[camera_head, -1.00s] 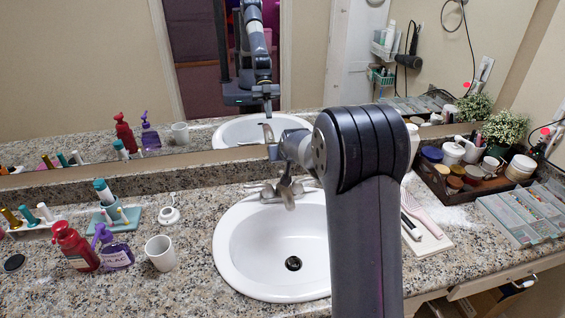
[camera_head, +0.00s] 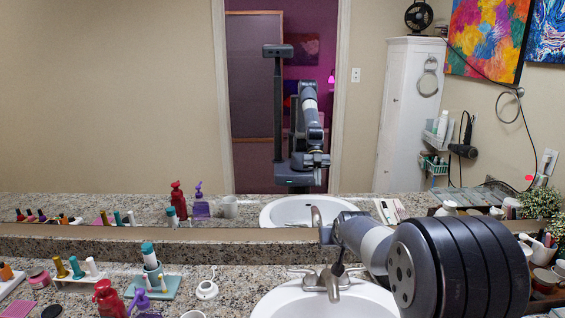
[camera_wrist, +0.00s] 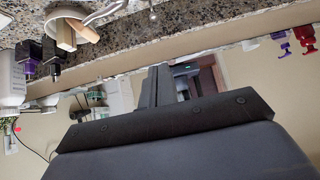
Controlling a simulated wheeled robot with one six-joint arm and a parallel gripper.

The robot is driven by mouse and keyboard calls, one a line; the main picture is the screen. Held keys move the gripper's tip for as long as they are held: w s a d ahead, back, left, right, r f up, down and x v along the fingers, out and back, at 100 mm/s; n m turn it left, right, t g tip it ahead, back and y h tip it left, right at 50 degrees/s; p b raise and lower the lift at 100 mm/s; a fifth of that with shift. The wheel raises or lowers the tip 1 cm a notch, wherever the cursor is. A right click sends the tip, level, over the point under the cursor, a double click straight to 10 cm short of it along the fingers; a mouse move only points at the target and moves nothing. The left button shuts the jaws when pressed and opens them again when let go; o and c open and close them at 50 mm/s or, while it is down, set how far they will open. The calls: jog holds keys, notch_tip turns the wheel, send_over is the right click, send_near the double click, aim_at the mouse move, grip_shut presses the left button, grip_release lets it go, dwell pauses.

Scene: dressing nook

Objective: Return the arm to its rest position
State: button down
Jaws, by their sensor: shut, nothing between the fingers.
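My arm reaches in from the lower right of the head view, its thick dark joint over the right part of the white sink (camera_head: 282,300). My gripper (camera_head: 338,268) is small and partly hidden behind my arm, in line with the metal faucet (camera_head: 322,284). It is shut and I see nothing held in it. I cannot tell how far it is from the faucet. The mirror (camera_head: 130,100) shows my arm's reflection, folded upright near my column.
A red pump bottle (camera_head: 108,300), a purple bottle (camera_head: 146,308) and a teal holder (camera_head: 165,288) stand left of the sink. A tray with jars (camera_head: 545,278) is at the right, partly behind my arm. The mirror stands close behind the faucet.

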jog(key=p+x, duration=0.1)
jog(key=x, duration=0.8)
jog(key=f, duration=0.2)
jog(key=shift+w+f, duration=0.25)
jog(key=shift+f, duration=0.1)
jog(key=shift+f+b, duration=0.45)
jog(key=shift+f, duration=0.3)
jog(key=shift+s, duration=0.1)
